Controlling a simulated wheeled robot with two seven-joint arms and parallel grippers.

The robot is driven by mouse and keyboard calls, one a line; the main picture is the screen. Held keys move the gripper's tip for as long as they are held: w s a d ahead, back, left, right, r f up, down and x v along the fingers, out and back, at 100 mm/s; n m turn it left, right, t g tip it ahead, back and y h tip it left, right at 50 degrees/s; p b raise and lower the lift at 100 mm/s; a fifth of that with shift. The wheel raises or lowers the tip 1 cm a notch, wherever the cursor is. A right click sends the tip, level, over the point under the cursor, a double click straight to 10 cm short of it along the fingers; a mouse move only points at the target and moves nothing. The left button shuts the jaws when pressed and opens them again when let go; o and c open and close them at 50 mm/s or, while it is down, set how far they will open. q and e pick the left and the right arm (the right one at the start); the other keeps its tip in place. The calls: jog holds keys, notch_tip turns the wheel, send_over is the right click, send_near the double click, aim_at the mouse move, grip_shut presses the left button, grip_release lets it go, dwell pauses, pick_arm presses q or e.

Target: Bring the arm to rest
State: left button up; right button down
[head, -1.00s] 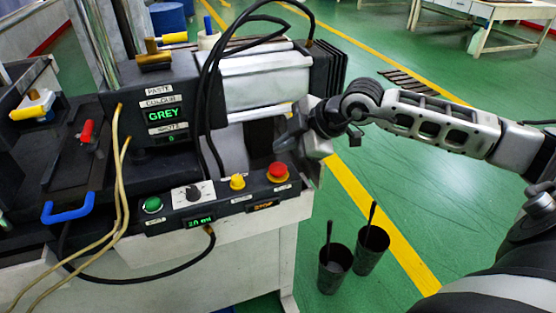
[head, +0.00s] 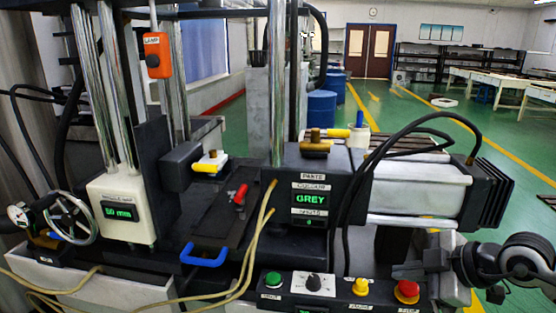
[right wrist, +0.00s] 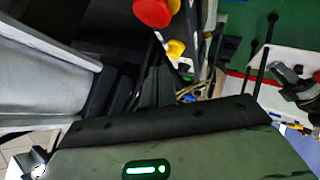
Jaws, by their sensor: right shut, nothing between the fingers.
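My right arm (head: 520,258) comes in from the right edge of the head view. My right gripper (head: 408,270) is shut and empty, beside the right end of the control panel (head: 335,285). In the head view it appears just above the red mushroom button (head: 407,291); whether it touches anything is not clear. In the right wrist view the gripper's dark housing with a green light fills the bottom, and the red button (right wrist: 155,10) and yellow knob (right wrist: 175,49) show at the top. My left gripper is not in view.
The dispensing machine (head: 318,205) reads GREY. Left of it stand a press with a "50 mm" display (head: 118,212), a handwheel (head: 70,218) and a blue handle (head: 204,256). Black cables (head: 350,215) loop near the gripper. Green floor with yellow lines lies open behind, right.

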jog(key=s+a+f+m+t+y, duration=0.1)
jog(key=s+a+t+y, duration=0.15)
jog(key=a, duration=0.35)
jog(key=s+a+f+t+y, duration=0.1)
jog(key=a+y, duration=0.3)
jog(key=a, duration=0.2)
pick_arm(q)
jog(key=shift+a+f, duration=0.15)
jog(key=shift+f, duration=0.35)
pick_arm(e)
jog(key=s+f+m+h, duration=0.5)
jog(key=s+f+m, duration=0.1)
jog(key=f, duration=0.4)
jog(key=s+f+m+g+h, duration=0.1)
jog(key=s+f+m+h, duration=0.3)
jog(key=s+f, duration=0.3)
notch_tip(320, 180, down, 3)
jog(key=shift+s+m+h, duration=0.15)
jog(key=shift+m+h, duration=0.2)
jog(key=shift+m, duration=0.55)
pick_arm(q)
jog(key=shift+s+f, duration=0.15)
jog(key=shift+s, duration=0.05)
pick_arm(e)
jog(key=shift+a, duration=0.1)
